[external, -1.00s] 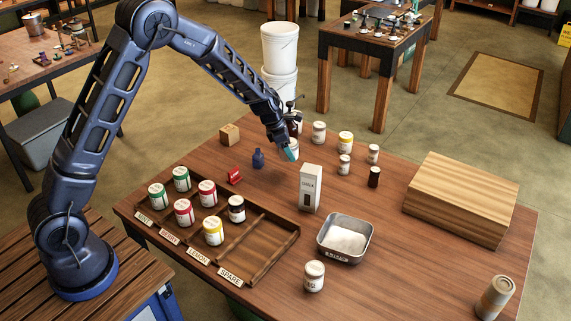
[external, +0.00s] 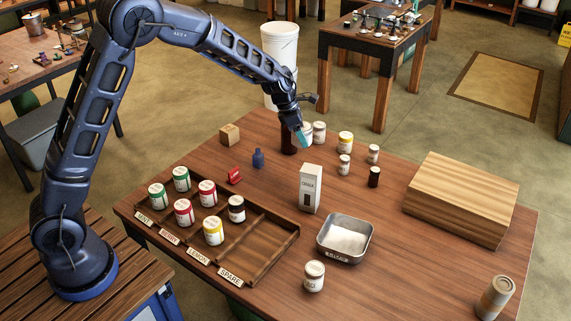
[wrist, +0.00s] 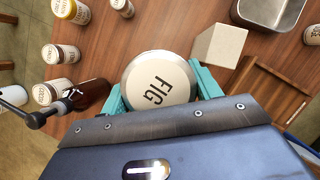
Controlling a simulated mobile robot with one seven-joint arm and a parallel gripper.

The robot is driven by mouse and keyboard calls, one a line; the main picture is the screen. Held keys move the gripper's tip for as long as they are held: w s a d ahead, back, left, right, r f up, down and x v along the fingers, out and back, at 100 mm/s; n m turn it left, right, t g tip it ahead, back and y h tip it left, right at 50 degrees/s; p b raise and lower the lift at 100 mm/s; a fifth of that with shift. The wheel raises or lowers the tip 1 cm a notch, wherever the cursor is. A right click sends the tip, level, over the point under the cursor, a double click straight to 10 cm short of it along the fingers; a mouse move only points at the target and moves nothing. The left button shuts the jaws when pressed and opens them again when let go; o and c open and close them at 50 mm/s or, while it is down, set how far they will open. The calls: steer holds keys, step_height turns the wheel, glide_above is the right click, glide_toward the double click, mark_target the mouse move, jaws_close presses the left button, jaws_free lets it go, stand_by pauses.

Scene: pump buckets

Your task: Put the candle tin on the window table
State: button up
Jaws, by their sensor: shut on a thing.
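The candle tin (wrist: 158,82) has a pale round lid reading FIG and sits between my teal fingertips in the wrist view. My gripper (external: 302,136) is shut on it. In the external view the tin (external: 307,128) shows only partly behind the fingers, close to a dark red pump bottle and a white-lidded jar. It appears to be above the table, but the gap below it is hidden. Two other tables show: one at the back (external: 340,43) and one at the left (external: 18,84). I cannot tell which is the window table.
The pump bottle (external: 289,140) stands right by my gripper; it also shows in the wrist view (wrist: 92,95). Several small jars (external: 345,142) stand to the right. A chalk box (external: 311,188), metal tray (external: 345,257), divided rack (external: 262,265) and wooden box (external: 462,190) occupy the worktable.

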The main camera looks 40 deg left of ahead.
steer(key=s+d+m, duration=0.1)
steer(key=s+d, duration=0.3)
steer(key=d, duration=0.4)
steer(key=s+d+m+g+h, duration=0.15)
steer(key=s+d, duration=0.25)
steer(key=d, duration=0.4)
steer(key=s+d+m+y, duration=0.1)
steer(key=s+d+m, duration=0.15)
steer(key=d, duration=0.55)
steer(key=s+d+m+g, duration=0.1)
steer(key=s+d+m, duration=0.2)
steer(key=s+d, duration=1.5)
steer(key=shift+h, duration=0.35)
step_height(320, 180, down, 20)
steer(key=shift+r, duration=0.1)
steer(key=o, duration=1)
steer(key=shift+o, duration=0.2)
